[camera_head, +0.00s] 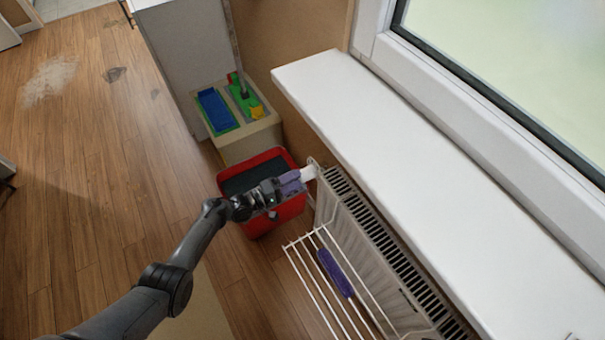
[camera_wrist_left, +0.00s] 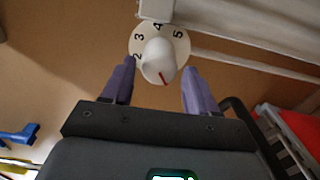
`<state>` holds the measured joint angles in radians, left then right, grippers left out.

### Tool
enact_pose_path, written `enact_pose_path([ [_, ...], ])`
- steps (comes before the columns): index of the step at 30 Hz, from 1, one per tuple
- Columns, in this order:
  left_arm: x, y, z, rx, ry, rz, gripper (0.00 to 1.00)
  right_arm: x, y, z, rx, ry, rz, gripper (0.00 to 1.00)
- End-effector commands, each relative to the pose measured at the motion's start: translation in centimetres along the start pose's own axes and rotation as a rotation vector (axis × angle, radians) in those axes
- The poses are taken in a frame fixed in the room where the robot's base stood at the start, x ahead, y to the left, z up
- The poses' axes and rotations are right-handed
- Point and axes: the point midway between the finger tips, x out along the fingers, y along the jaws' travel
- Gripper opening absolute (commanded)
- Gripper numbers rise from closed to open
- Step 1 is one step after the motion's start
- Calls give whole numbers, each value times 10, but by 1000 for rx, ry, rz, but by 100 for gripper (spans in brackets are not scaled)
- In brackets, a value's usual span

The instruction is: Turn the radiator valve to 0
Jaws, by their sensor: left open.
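The radiator valve (camera_head: 309,173) is a white part at the far end of the white radiator (camera_head: 338,215). In the left wrist view its round dial (camera_wrist_left: 180,45) shows the numbers 2, 3, 4 and 5. A white knob (camera_wrist_left: 154,55) stands out from the dial, with a red mark on its lower part. My left gripper (camera_head: 296,180) is at the valve; in the left wrist view its two purple fingers (camera_wrist_left: 158,72) are open, one on each side of the knob, with visible gaps. The rest of the dial is hidden behind the knob. My right gripper is out of view.
A white wire rack (camera_head: 307,268) with a purple item (camera_head: 335,273) on it is beside the radiator. A red bin (camera_head: 262,220) stands below my left gripper. A white windowsill (camera_head: 400,170) overhangs the radiator. A box with toys (camera_head: 238,110) stands behind. The wooden floor at left is open.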

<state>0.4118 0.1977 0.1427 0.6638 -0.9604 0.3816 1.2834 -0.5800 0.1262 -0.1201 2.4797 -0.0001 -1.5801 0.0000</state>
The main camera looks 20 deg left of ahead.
Motion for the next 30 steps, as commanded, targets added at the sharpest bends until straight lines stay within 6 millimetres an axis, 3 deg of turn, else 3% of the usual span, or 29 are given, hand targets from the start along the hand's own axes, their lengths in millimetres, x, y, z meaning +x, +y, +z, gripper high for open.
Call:
enact_pose_path([
  [6, -37, 2, 0, -1, 0, -2, 58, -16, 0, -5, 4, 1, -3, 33],
  [12, -56, 1, 0, -1, 0, 0, 58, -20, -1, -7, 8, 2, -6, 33],
  [30, -60, 0, 0, -1, -1, 1, 58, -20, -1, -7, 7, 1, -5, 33],
])
